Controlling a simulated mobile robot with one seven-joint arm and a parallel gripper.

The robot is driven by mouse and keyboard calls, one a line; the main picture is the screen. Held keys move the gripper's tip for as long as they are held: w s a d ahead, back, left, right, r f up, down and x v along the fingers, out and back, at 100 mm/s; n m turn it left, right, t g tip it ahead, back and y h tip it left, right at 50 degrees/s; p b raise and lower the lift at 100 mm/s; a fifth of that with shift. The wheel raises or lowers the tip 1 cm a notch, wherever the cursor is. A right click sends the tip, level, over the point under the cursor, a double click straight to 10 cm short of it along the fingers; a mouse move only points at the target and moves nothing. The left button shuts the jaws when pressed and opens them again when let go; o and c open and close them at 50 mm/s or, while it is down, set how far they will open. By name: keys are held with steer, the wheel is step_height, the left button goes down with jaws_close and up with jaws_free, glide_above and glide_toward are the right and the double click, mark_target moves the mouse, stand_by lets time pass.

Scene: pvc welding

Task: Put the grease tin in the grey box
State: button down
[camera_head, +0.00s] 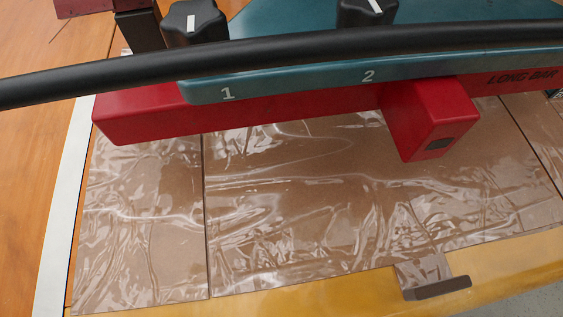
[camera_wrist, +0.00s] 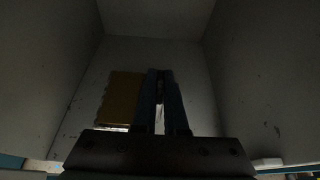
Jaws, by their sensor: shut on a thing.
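My gripper (camera_wrist: 161,100) shows in the dark wrist view, with its two fingers close together. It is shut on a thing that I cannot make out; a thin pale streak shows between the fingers. The fingers point into a space with grey walls (camera_wrist: 245,75), which looks like the inside of a box. I cannot tell for sure that this is the grey box. A dull ochre flat-faced thing (camera_wrist: 120,97) is just left of the fingers, partly hidden by them. I cannot tell whether it is the grease tin. Neither tin nor grey box shows in the head view.
In the head view, a red bar (camera_head: 145,116) and a teal plate (camera_head: 300,85) lie over brown panels under clear film (camera_head: 290,205). A black hose (camera_head: 90,78) crosses in front. Black knobs (camera_head: 193,22) stand at the back. The grey walls are close around my gripper.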

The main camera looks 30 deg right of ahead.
steer(key=shift+w+d+r, duration=0.1)
steer(key=shift+w+d, duration=0.05)
steer(key=shift+w, duration=0.4)
step_height(320, 180, down, 4)
steer(key=b, duration=0.3)
steer(key=shift+r, duration=0.2)
steer(key=shift+f+b, duration=0.15)
steer(key=shift+b, duration=0.2)
steer(key=c, duration=1)
jaws_free()
steer(key=shift+o, duration=0.2)
steer(key=shift+s+r, duration=0.15)
steer(key=shift+r, duration=0.05)
steer(key=p+v, duration=0.2)
steer(key=v, duration=0.9)
steer(key=shift+s, duration=0.35)
